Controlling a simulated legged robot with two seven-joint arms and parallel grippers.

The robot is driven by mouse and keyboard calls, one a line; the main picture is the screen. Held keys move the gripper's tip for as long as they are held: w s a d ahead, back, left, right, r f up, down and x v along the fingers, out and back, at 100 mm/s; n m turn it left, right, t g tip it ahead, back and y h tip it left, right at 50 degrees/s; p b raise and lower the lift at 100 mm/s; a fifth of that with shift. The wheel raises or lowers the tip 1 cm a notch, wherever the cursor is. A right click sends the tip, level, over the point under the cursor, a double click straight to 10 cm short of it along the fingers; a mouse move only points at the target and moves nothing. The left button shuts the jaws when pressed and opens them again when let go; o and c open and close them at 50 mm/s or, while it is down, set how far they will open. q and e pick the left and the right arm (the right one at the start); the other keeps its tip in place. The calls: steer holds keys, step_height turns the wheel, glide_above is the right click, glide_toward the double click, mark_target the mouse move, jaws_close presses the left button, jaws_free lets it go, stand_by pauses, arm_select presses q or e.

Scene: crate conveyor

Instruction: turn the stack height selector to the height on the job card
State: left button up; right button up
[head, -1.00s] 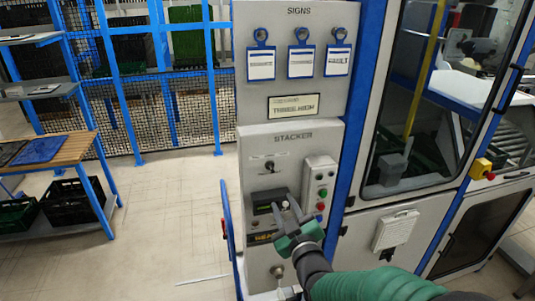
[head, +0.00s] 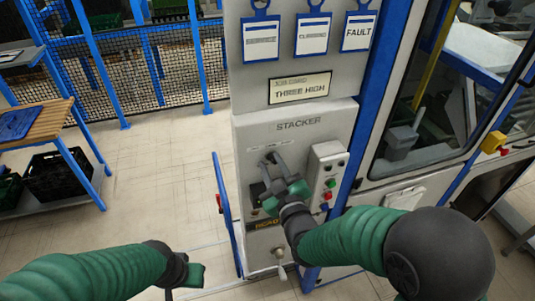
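The job card (head: 300,88) on the upper panel reads THREE HIGH. Below it is the grey STACKER panel (head: 298,137). My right gripper (head: 270,160) is in front of this panel's upper left part, its two fingers apart and pointing at the selector's place. The selector knob is mostly hidden behind the fingers, so its setting cannot be read. I cannot tell whether the fingers touch it. My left gripper (head: 190,274) is low at the left, away from the panel; its fingers do not show clearly.
A button box (head: 327,172) with green, red and blue buttons is right of the gripper. Part of a READY label (head: 266,225) and a lower knob (head: 279,252) are below. Three tags hang above; FAULT (head: 358,32) is the rightmost. A blue rail (head: 223,205) stands left.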

steer(key=shift+w+d, duration=0.1)
steer(key=shift+d, duration=0.8)
steer(key=c, duration=0.4)
steer(key=shift+a, duration=0.15)
steer(key=shift+c, duration=1.3)
steer(key=shift+a+r, duration=0.15)
steer(key=shift+a, duration=0.4)
jaws_close()
arm_select(q)
steer(key=shift+s+d+r, duration=0.1)
steer(key=shift+s+d, duration=0.05)
steer(key=shift+d, duration=0.35)
